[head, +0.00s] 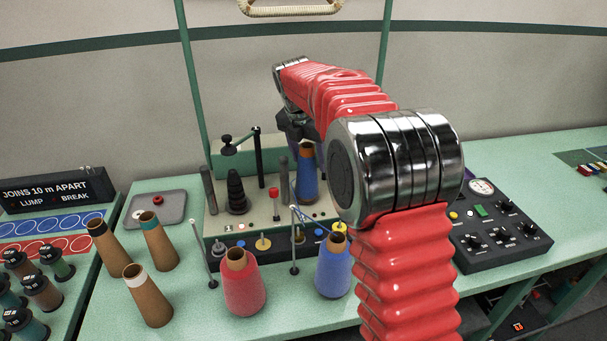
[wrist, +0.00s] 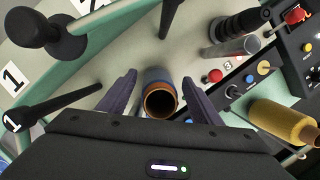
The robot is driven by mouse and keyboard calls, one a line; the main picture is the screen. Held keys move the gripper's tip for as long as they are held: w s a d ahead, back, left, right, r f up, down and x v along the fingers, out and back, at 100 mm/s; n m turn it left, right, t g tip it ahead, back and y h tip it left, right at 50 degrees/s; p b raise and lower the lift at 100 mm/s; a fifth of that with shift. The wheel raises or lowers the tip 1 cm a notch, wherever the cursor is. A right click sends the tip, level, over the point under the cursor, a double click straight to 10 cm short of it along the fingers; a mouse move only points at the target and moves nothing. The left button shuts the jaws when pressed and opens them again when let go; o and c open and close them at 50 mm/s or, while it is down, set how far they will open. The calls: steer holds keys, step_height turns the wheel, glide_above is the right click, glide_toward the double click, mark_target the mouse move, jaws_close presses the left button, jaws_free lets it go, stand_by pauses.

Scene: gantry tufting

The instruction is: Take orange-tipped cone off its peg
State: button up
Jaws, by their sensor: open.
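The orange-tipped cone (head: 307,182) is wound with blue yarn and stands upright on the grey machine, left of my arm in the head view. My gripper (wrist: 161,92) is open, with one finger on each side of the cone's top. Whether either finger touches it I cannot tell. The peg is hidden inside the cone. In the head view my arm hides much of the gripper.
Black posts and a green-armed tensioner (head: 240,145) stand close to the left of the cone. A red cone (head: 243,285) and a blue cone (head: 332,268) stand in front, beside thin rods. Bare cones (head: 148,295) stand left. A control box (head: 498,228) is at right.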

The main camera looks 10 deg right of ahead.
steer(key=c, duration=1.4)
